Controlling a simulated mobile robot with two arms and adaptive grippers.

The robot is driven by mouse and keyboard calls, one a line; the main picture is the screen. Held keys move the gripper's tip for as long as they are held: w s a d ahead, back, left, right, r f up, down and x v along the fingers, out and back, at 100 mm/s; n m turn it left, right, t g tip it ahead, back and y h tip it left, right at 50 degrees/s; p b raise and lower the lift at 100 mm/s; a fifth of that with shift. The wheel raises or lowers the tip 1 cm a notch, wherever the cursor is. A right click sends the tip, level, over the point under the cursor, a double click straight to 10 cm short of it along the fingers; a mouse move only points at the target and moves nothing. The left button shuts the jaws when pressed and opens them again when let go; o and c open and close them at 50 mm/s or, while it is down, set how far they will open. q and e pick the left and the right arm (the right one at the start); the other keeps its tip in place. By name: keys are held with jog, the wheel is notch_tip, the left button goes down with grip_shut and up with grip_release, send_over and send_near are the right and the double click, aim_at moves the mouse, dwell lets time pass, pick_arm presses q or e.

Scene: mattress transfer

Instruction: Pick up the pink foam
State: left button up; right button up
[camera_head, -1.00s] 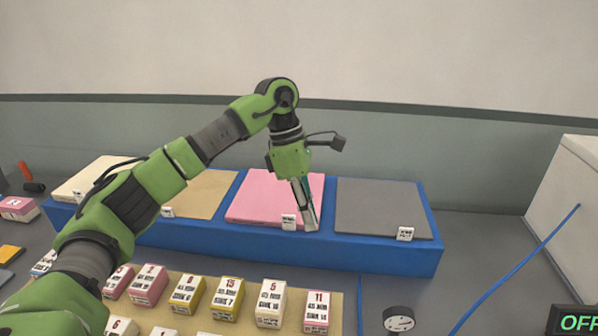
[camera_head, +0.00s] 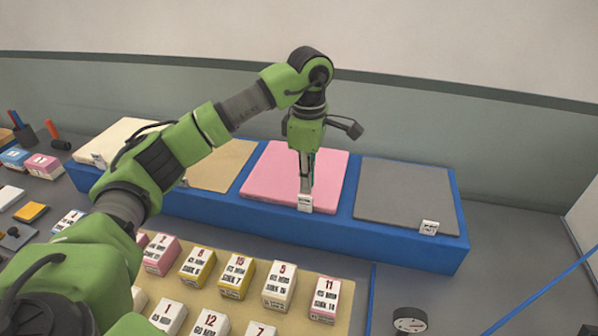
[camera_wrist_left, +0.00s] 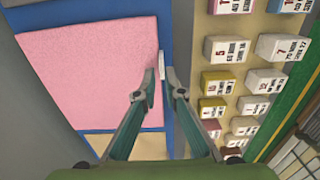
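The pink foam (camera_head: 272,178) is a flat square slab on the blue platform (camera_head: 400,238), between the tan and grey slabs. It also shows at the left of the left wrist view (camera_wrist_left: 88,72). A small white tag (camera_head: 304,204) stands at its front edge. My left gripper (camera_head: 306,188) points down over the foam's front edge, just behind or above the tag. In the left wrist view its two fingers (camera_wrist_left: 163,82) are apart, with a narrow gap and the white tag between or beyond the tips. Contact cannot be told. My right gripper is not in view.
The grey slab (camera_head: 405,195) lies right of the foam, the tan slab (camera_head: 220,168) left. Several numbered boxes (camera_head: 237,277) stand on a tan board in front of the platform. A round dial (camera_head: 409,321) and a blue cable (camera_head: 545,290) are at the right.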

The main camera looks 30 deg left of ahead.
aim_at(306, 197)
pick_arm(q)
jog(key=shift+s+f+p, duration=0.1)
jog(key=shift+f+p, duration=0.2)
jog(key=shift+f, duration=0.05)
notch_tip(306, 197, down, 4)
jog(key=shift+r+p, duration=0.25)
jog(key=shift+p, duration=0.55)
jog(key=shift+a+f, duration=0.1)
jog(key=shift+f, duration=0.35)
grip_shut()
jog(key=shift+r, duration=0.15)
